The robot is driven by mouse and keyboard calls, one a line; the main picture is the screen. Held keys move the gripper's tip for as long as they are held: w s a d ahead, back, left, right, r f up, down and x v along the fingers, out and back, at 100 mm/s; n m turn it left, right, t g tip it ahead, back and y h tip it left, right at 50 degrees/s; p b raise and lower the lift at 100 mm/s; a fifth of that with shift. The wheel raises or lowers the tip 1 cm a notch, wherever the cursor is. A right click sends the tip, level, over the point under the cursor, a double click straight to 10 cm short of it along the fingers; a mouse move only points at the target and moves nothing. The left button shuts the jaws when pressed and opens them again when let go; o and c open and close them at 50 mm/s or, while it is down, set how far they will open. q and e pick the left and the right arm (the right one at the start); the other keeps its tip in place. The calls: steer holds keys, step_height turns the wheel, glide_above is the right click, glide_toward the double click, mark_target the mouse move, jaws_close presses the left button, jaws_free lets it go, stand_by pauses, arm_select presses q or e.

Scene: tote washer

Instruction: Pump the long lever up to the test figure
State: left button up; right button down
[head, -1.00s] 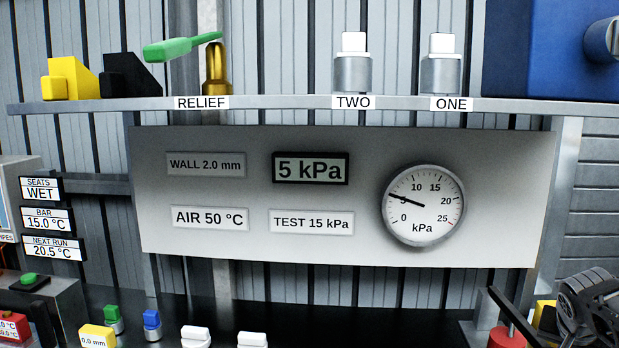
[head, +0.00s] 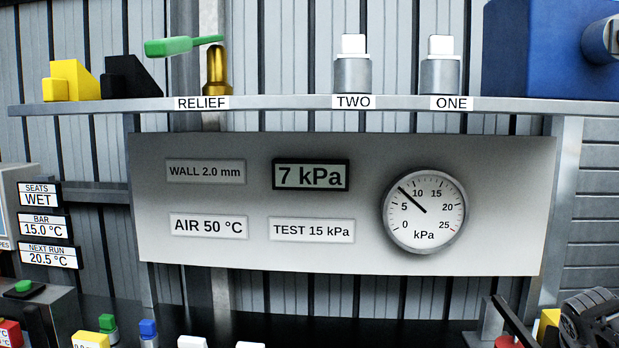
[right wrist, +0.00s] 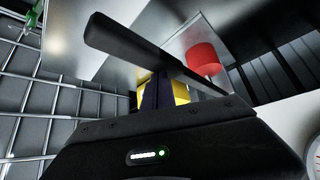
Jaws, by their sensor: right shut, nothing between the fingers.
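The display (head: 311,175) in the head view reads 7 kPa. The round gauge (head: 424,212) has its needle a little past 5. The test plate (head: 311,230) reads TEST 15 kPa. The long dark lever (head: 515,324) shows at the lower right, beside a red part (head: 508,342). In the right wrist view the lever (right wrist: 135,48) crosses just beyond my right gripper (right wrist: 152,92), with the red part (right wrist: 203,60) behind it. My right gripper is shut with nothing in it; whether it touches the lever I cannot tell. My left gripper is out of view.
A shelf (head: 290,107) above the panel holds the green-handled RELIEF valve (head: 215,72) and two capped fittings, TWO (head: 352,75) and ONE (head: 440,75). Small coloured blocks line the bottom edge. A yellow part (head: 548,325) is close to the lever.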

step_height(320, 180, up, 9)
steer(key=p, duration=0.6)
steer(key=shift+r, duration=0.15)
stand_by(0.9)
steer(key=c, duration=2.1)
jaws_free()
steer(key=shift+d+r, duration=0.1)
steer(key=shift+d, duration=0.05)
